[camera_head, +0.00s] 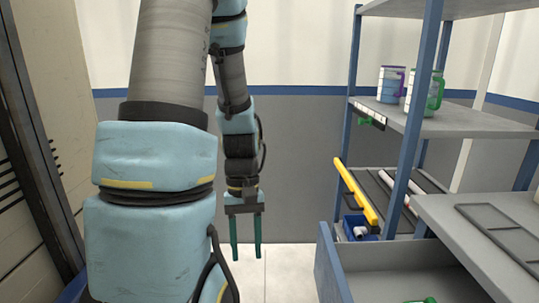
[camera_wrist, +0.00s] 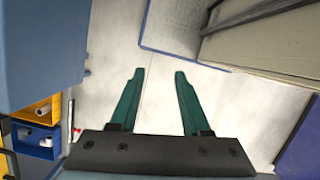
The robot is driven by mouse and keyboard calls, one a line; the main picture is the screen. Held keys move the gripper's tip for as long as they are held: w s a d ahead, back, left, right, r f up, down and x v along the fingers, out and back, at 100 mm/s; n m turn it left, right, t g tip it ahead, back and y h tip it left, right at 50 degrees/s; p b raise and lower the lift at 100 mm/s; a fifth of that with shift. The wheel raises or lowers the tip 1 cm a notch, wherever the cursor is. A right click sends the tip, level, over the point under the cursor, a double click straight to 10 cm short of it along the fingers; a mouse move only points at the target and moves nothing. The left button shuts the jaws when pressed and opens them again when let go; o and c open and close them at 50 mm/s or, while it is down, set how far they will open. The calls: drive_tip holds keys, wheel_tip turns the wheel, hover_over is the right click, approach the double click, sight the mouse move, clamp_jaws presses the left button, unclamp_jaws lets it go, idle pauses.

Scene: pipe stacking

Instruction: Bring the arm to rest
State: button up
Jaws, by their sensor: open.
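My gripper (camera_head: 246,238) hangs pointing down in the head view, to the left of the shelf unit and the grey bin. Its two green fingers are apart with nothing between them. In the wrist view my gripper (camera_wrist: 158,74) also shows open and empty, above the bare pale floor (camera_wrist: 165,105). My arm's large blue and grey links fill the left middle of the head view and hide part of the wall behind.
A shelf unit (camera_head: 460,121) with two jugs (camera_head: 390,84) (camera_head: 434,92) stands at right. Below are a yellow bar (camera_head: 357,195), a blue box (camera_head: 358,229) and a grey open bin (camera_head: 395,262). A panel (camera_head: 45,120) stands at left. Floor below my gripper is clear.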

drive_tip(key=w+a+r+m+t+p, duration=0.1)
drive_tip(key=r+t+p, duration=0.1)
drive_tip(key=r+p, duration=0.4)
drive_tip(key=w+r+m+t+p, duration=0.2)
drive_tip(key=r+p, duration=0.4)
drive_tip(key=r, duration=0.6)
drive_tip(key=shift+w+a+t, duration=0.3)
drive_tip(key=shift+a+t, duration=0.05)
drive_tip(key=shift+t, duration=0.15)
